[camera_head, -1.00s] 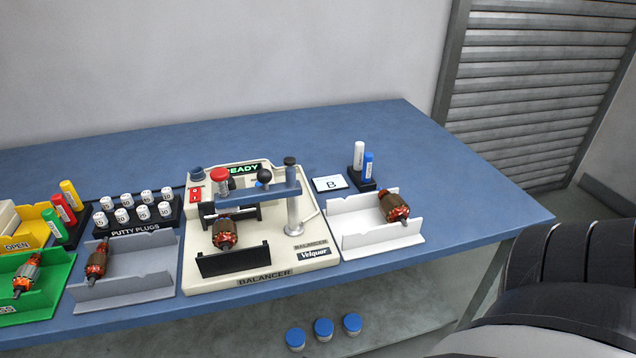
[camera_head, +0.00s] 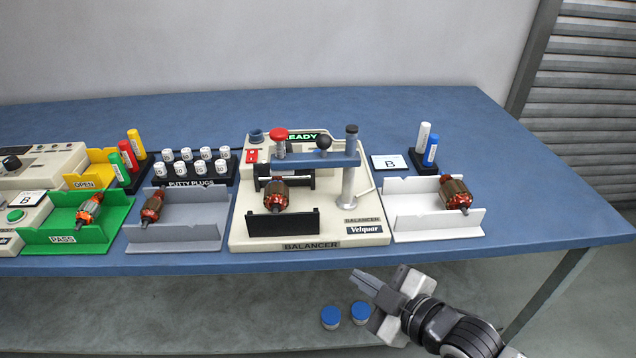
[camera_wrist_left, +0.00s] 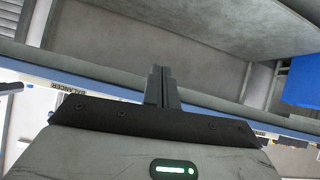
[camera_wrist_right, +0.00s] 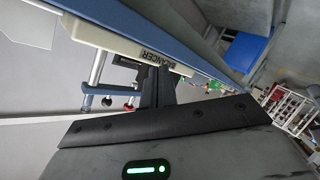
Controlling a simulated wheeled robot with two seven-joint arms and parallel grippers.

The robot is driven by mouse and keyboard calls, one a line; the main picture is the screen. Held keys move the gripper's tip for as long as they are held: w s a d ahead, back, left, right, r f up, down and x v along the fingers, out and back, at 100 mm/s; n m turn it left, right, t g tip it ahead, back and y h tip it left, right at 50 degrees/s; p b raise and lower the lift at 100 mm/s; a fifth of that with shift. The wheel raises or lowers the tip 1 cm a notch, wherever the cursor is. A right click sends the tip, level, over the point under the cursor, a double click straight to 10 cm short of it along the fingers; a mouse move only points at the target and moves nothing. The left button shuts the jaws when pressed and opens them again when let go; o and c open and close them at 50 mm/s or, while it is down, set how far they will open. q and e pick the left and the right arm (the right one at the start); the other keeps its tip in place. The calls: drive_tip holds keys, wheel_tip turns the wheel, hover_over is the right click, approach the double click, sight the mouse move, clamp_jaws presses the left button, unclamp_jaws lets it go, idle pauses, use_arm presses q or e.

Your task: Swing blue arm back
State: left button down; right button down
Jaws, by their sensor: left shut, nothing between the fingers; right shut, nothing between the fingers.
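The blue arm (camera_head: 318,161) is a bar on the balancer (camera_head: 300,239). It reaches from the silver post (camera_head: 349,188) at right to the red-topped part (camera_head: 279,136) at left, and it lies across above an armature (camera_head: 277,196). A black ball knob (camera_head: 323,144) shows at the bar. The balancer's display reads READY. My right gripper (camera_head: 363,282) is shut and empty, in front of the table edge and below the balancer; its fingers also show in the right wrist view (camera_wrist_right: 157,88). My left gripper shows only in the left wrist view (camera_wrist_left: 161,88), shut and empty.
A white tray (camera_head: 440,227) with an armature stands right of the balancer. A grey tray (camera_head: 175,238) and a green PASS tray (camera_head: 60,236) stand left. A putty plug rack (camera_head: 196,181) is behind the grey tray. Blue-lidded jars (camera_head: 331,318) sit below the table.

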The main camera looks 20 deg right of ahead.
drive_tip(key=w+d+r+n+t+y+b, duration=0.1)
drive_tip(key=w+r+n+t+y+b, duration=0.1)
drive_tip(key=r+n, duration=1)
drive_tip(key=shift+w+r+y+b, duration=0.15)
drive_tip(key=shift+w+y+b, duration=0.25)
drive_tip(key=shift+w+y, duration=0.55)
drive_tip(key=shift+s, duration=0.15)
drive_tip(key=p, duration=0.1)
approach(300, 163)
drive_tip(key=a, duration=0.1)
drive_tip(key=w+a, duration=0.1)
drive_tip(key=a, duration=0.2)
drive_tip(key=shift+w+a+r, duration=0.1)
drive_tip(key=shift+w, duration=0.2)
drive_tip(key=shift+w+d, duration=0.25)
drive_tip(key=shift+w, duration=0.3)
drive_tip(key=shift+w+d, duration=0.25)
drive_tip(key=shift+w, duration=0.35)
drive_tip(key=shift+w+d, duration=0.2)
drive_tip(key=shift+w, duration=0.4)
drive_tip(key=shift+w, duration=0.1)
